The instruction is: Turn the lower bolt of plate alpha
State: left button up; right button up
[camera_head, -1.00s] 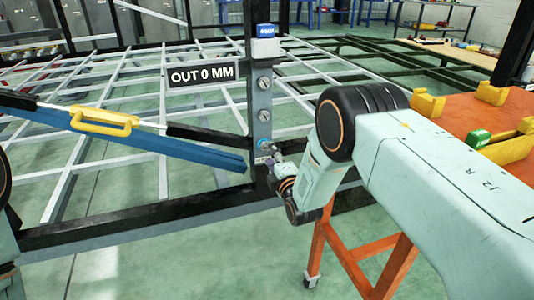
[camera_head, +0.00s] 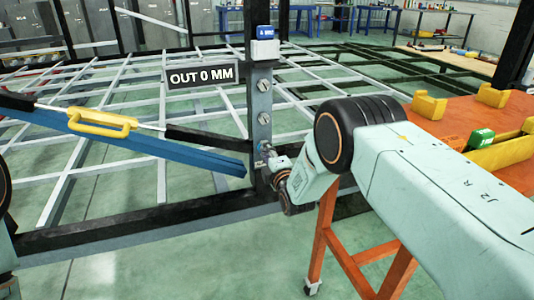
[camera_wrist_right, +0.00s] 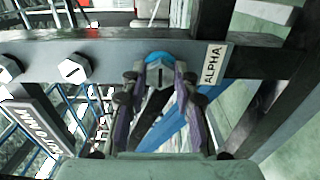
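Plate alpha is a grey upright plate (camera_head: 263,98) on a black post, with bolts in a column. Its white ALPHA label (camera_wrist_right: 213,63) shows in the right wrist view. The lower bolt (camera_wrist_right: 160,73) has a slotted hex head and a blue ring behind it; the slot looks near upright. My right gripper (camera_wrist_right: 160,78) has its purple fingers on both sides of this bolt head, very close to it. I cannot tell whether they touch it. In the head view my right wrist mostly hides the fingers beside the lower bolt (camera_head: 264,147). My left gripper is out of view.
Another slotted bolt (camera_wrist_right: 75,68) sits above on the plate. An orange table (camera_head: 455,115) with yellow holders stands at right.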

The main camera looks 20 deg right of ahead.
grip_shut()
jog(key=shift+m, duration=0.3)
